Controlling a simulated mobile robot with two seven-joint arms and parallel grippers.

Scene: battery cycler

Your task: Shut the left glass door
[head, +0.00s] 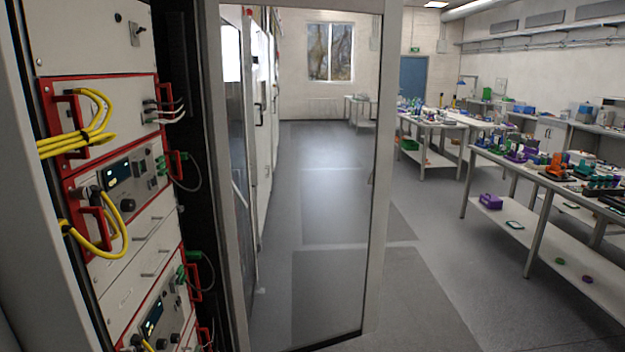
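A framed glass door (318,190) stands open in the middle of the head view, swung out from the rack cabinet at the left. Its light grey frame (383,170) surrounds a clear pane, and the floor and far wall show through it. A small handle (371,179) is on the free-side frame. The open cabinet (110,190) shows rack units with red handles and yellow cables. Neither of my grippers is in view.
Workbenches (570,185) crowded with small items stand on the right, with a purple bin (491,201) on a lower shelf. The grey floor (460,300) between the door and benches is clear. Yellow cables (95,135) stick out from the rack front.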

